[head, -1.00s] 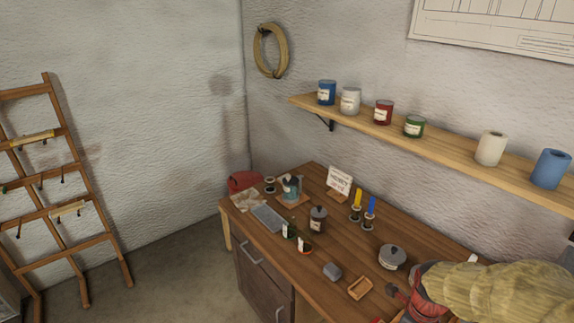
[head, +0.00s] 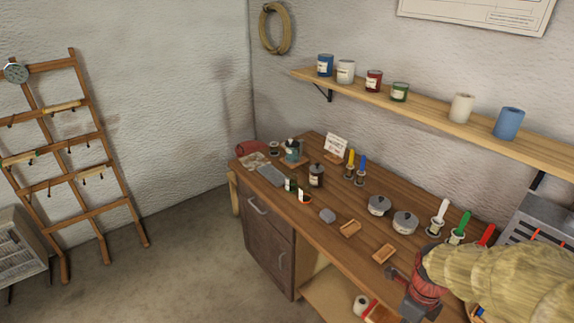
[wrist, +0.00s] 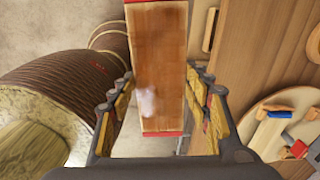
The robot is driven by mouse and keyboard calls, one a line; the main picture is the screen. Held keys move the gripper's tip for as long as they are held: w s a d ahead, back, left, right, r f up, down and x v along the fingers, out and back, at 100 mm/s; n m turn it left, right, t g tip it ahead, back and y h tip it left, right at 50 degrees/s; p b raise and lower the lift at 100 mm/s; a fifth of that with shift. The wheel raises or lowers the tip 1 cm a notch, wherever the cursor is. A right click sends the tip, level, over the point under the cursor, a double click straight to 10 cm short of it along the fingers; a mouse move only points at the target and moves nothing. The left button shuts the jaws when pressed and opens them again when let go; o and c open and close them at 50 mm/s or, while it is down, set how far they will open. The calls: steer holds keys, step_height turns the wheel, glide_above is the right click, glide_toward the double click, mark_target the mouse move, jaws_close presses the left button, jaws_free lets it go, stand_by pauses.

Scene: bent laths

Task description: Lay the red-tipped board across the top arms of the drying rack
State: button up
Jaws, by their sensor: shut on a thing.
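The red-tipped board (wrist: 160,60) fills the middle of the wrist view, lengthwise up the picture, with a red edge at its near end and another at its far end. My gripper (wrist: 161,85) has its fingers on both sides of the board and is shut on it. The drying rack (head: 88,130) leans against the wall at the left of the head view, a wooden frame with dark arms on its rungs. It is well away from my gripper. Light boards lie on some arms, one (head: 62,106) at the upper right and a green-ended one (head: 18,158) at the left.
The workbench (head: 330,215) with jars, tins and brushes runs along the right wall under a shelf (head: 430,102) of cans. A round gauge-like thing (head: 15,72) is by the rack's top. A grey slatted unit (head: 18,255) stands at the lower left. Floor between rack and bench is clear.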

steer(key=shift+w+f+n, duration=0.1)
steer(key=shift+w+n, duration=0.2)
steer(key=shift+n, duration=0.1)
steer(key=shift+s+n, duration=0.2)
steer(key=shift+n, duration=0.5)
steer(key=shift+w+d+r+n, duration=0.15)
steer(key=shift+w+n, duration=0.35)
steer(key=shift+n, duration=0.5)
steer(key=shift+w+d+r+n, duration=0.1)
steer(key=shift+w+r+n, duration=0.2)
steer(key=shift+n, duration=0.4)
steer(key=w+a+f+n+b, duration=0.1)
steer(key=w+f+n, duration=0.2)
steer(key=w+n, duration=1.1)
steer(key=w+a+f+n+b, duration=0.1)
steer(key=a+f+n+b, duration=0.1)
steer(key=a+f+n, duration=0.5)
step_height(320, 180, down, 5)
steer(key=shift+w+a+r+n, duration=0.1)
steer(key=shift+w+a+n, duration=0.25)
steer(key=shift+a, duration=0.9)
